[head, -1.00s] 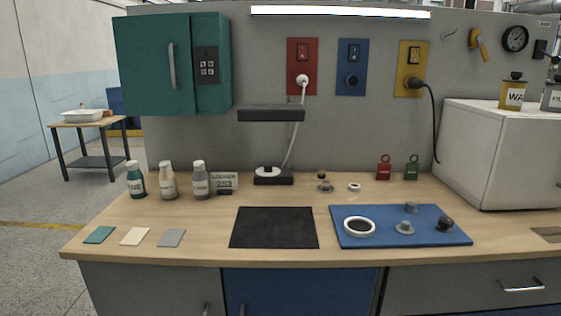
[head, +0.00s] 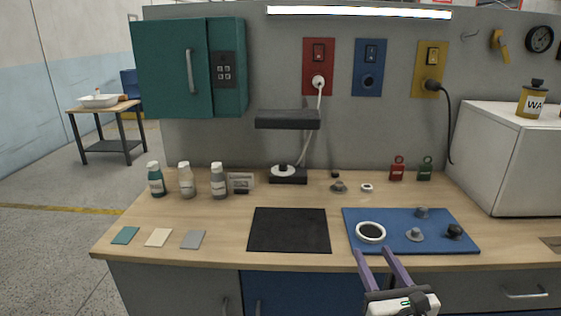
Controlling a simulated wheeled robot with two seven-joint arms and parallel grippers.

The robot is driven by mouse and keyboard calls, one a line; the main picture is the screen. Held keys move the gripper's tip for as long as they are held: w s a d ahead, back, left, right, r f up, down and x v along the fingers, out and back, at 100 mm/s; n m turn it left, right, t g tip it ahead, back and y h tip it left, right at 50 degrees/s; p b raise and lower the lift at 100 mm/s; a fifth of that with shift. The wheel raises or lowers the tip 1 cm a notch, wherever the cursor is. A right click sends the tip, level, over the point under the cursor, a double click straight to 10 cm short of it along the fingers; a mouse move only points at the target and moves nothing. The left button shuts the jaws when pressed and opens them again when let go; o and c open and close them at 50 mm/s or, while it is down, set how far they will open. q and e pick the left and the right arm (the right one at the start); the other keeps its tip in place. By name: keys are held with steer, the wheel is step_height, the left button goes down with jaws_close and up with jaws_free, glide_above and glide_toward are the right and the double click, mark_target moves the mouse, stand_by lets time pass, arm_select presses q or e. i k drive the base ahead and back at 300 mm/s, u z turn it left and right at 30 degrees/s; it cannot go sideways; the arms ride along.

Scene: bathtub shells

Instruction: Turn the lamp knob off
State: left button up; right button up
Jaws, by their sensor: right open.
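The black desk lamp stands at the back of the bench, its flat dark head (head: 287,119) above its base (head: 287,177). A round whitish knob (head: 283,170) with a dark top sits on the base. A white cord runs from near the base up to a socket on the red wall panel. I cannot tell whether the lamp is lit. My right gripper (head: 374,251) is open and empty at the bench's front edge, by the blue mat, well in front of the knob and to its right. My left gripper is not in view.
A black mat (head: 289,245) lies in front of the lamp. The blue mat (head: 355,215) holds a white ring (head: 370,232) and small grey and black parts. Several bottles stand left of the lamp. The teal cabinet (head: 170,70) hangs at upper left.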

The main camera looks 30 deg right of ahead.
mark_target(283, 167)
steer(key=i, duration=1.4)
